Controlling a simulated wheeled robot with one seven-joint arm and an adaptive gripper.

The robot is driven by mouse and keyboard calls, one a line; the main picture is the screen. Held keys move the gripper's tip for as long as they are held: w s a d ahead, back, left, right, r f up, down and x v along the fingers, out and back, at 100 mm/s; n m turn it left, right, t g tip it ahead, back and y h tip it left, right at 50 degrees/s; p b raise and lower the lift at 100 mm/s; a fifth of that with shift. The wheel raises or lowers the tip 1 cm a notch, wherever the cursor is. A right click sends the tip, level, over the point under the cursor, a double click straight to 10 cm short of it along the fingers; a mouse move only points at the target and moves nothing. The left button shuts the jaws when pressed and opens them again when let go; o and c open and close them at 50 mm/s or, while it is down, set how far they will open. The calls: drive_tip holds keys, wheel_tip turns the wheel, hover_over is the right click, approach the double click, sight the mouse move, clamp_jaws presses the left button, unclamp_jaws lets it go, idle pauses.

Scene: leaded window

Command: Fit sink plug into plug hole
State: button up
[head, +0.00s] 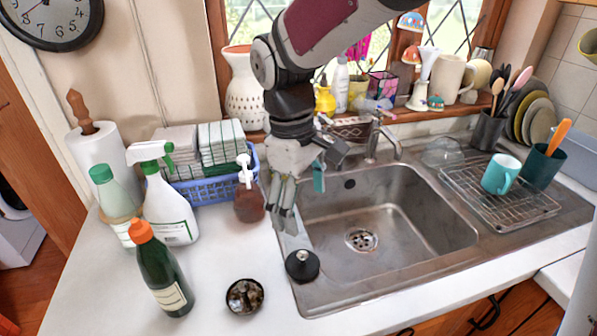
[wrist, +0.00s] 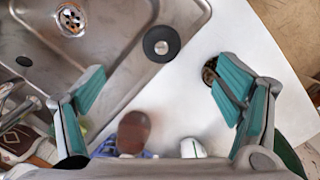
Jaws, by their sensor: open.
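The black sink plug (head: 302,265) lies flat on the front left corner of the sink's steel rim. In the wrist view the plug (wrist: 161,44) is a black disc with a grey centre. The plug hole (head: 361,240) is in the floor of the steel sink (head: 430,235), and it also shows in the wrist view (wrist: 70,18) at the top left. My gripper (head: 284,215) points down above the sink's left edge, behind the plug. In the wrist view my gripper (wrist: 160,95) has its fingers wide apart with nothing between them; the plug lies beyond the fingertips.
A brown soap bottle (head: 249,203) stands left of my gripper. A green bottle (head: 162,270) and a small dark bowl (head: 245,297) stand on the worktop at front left. The tap (head: 375,140) is behind the basin. A wire rack (head: 510,200) with a teal mug stands at right.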

drive_tip(key=a+f, duration=0.2)
hover_over(303, 254)
drive_tip(key=shift+n, duration=0.3)
drive_tip(key=f, duration=0.7)
drive_tip(key=shift+a+f, duration=0.1)
drive_tip(key=shift+a, duration=0.3)
drive_tip(key=shift+w+d+f, duration=0.1)
drive_tip(key=shift+d+f, duration=0.1)
drive_tip(key=shift+f, duration=1.3)
drive_tip(key=shift+d+f, duration=0.15)
drive_tip(key=shift+f, duration=1.3)
drive_tip(key=c, duration=1.5)
drive_tip(key=shift+c, duration=0.2)
